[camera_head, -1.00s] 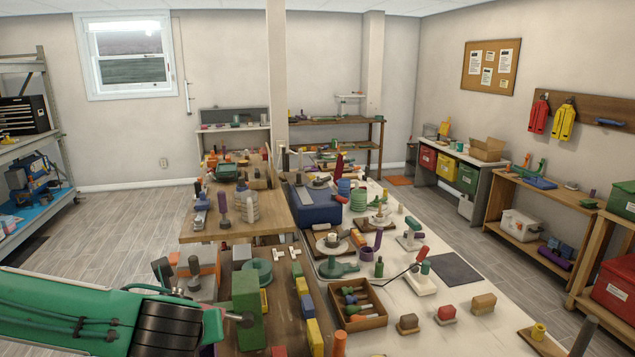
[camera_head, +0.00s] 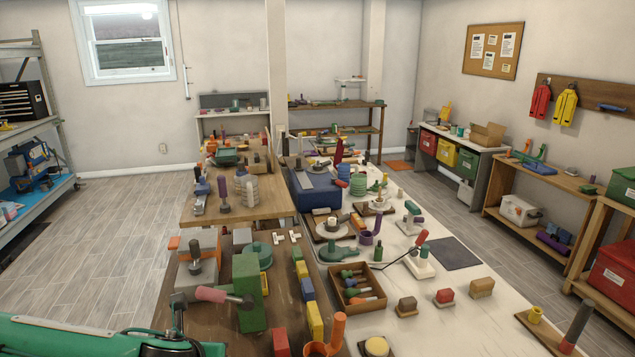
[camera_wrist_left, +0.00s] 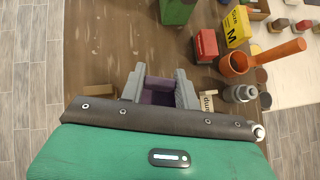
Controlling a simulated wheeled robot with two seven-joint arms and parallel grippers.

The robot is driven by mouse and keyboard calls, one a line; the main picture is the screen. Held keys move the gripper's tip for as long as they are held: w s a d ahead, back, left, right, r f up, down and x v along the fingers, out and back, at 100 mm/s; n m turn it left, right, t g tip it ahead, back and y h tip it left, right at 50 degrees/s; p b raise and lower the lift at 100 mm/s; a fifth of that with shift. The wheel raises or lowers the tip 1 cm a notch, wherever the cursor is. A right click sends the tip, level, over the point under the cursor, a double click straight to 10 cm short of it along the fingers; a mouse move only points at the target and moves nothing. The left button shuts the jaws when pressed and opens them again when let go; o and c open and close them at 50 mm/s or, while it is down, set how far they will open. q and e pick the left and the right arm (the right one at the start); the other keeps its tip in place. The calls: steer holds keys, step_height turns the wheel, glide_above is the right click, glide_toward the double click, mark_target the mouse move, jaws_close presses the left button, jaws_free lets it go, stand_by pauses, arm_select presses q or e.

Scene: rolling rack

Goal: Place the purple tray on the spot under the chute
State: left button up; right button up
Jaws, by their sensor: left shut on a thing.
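In the left wrist view my left gripper (camera_wrist_left: 160,88) has its grey fingers on both sides of a small purple piece, the purple tray (camera_wrist_left: 158,84). It is shut on the tray, above or at the brown wooden table top; the gap to the wood cannot be told. Most of the tray is hidden by the fingers and the wrist. In the head view only my green left arm shows at the bottom left; its gripper and the tray are out of frame. My right gripper is in neither view. I cannot make out a chute or the spot under it.
A green block (camera_head: 249,292), a red block (camera_head: 281,342) and an orange cup with a handle (camera_head: 326,346) crowd the near wooden table (camera_head: 229,347). A wooden box of tools (camera_head: 374,307) and a dark mat (camera_head: 455,253) lie on the white table.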

arm_select(q)
steer(key=shift+w+f, duration=0.3)
steer(key=shift+w, duration=0.2)
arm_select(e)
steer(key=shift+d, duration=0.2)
arm_select(q)
steer(key=shift+s, duration=0.1)
steer(key=shift+r, duration=0.1)
